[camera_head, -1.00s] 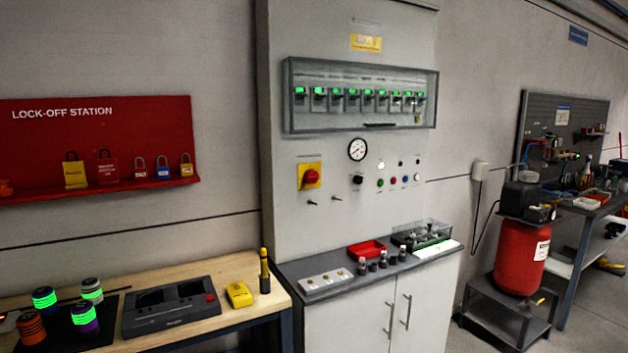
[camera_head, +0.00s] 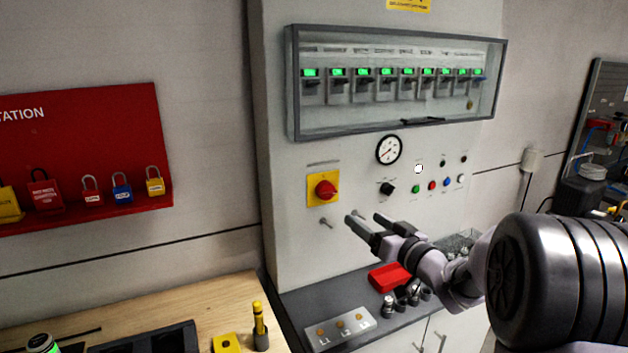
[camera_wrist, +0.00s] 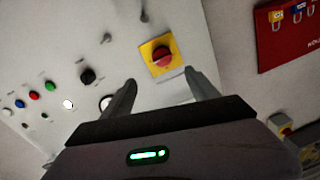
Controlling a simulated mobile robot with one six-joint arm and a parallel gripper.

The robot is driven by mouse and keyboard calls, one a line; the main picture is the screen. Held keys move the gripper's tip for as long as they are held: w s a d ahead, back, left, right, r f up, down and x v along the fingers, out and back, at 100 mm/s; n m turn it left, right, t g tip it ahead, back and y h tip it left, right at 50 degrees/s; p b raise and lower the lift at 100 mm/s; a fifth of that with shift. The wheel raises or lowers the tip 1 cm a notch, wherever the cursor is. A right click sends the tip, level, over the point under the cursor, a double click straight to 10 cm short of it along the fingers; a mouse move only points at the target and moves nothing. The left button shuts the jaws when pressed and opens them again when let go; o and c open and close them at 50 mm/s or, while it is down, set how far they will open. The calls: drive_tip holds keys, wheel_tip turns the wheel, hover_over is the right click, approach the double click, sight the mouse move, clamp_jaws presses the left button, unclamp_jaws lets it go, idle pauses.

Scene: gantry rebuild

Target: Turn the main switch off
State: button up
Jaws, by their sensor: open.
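The main switch (camera_head: 325,189) is a red rotary knob on a yellow square plate, on the grey cabinet front below the glazed breaker box. In the wrist view the red knob (camera_wrist: 162,57) shows beyond and between my two fingertips, apart from them. My gripper (camera_head: 364,222) is open and empty, in front of the panel to the lower right of the switch. It also shows in the wrist view (camera_wrist: 162,85) with its fingers spread. The exact gap between the fingers and the panel cannot be told.
Two small pegs (camera_head: 326,222) stick out below the switch. A black selector knob (camera_head: 387,188), a round gauge (camera_head: 389,150) and coloured buttons sit to its right. A red tray (camera_head: 389,277) and small parts lie on the shelf below. Padlocks hang on the red board (camera_head: 90,150) at left.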

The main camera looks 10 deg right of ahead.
sight(330, 195)
drive_tip(key=b+x, duration=0.1)
drive_tip(key=x, duration=1.5)
drive_tip(key=shift+s+a+r+b, duration=0.1)
drive_tip(key=shift+s+a+b, duration=0.1)
drive_tip(key=shift+b, duration=0.15)
drive_tip(key=c, duration=1.3)
